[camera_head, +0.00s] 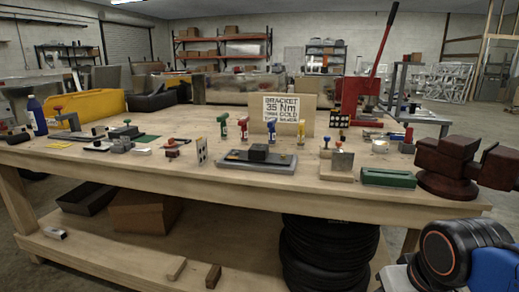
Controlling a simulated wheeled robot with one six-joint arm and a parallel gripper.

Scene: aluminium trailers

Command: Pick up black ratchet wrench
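I cannot pick out the black ratchet wrench with certainty; many small tools on the wooden workbench (260,184) are too small to tell apart. Small dark items (373,134) lie on the bench right of the sign, and other dark pieces stand on its left part. A flat grey plate (247,167) with a dark block on it sits near the front middle. Part of my own arm, blue and black with an orange ring, shows at the bottom right. My gripper is not in view.
A dark red vise (449,166) stands at the bench's right end, beside a green box (388,178). A red press (355,98) with a long lever and a lettered sign (281,108) stand behind. Tires (329,250) and boxes lie below. Bare wood shows along the front edge.

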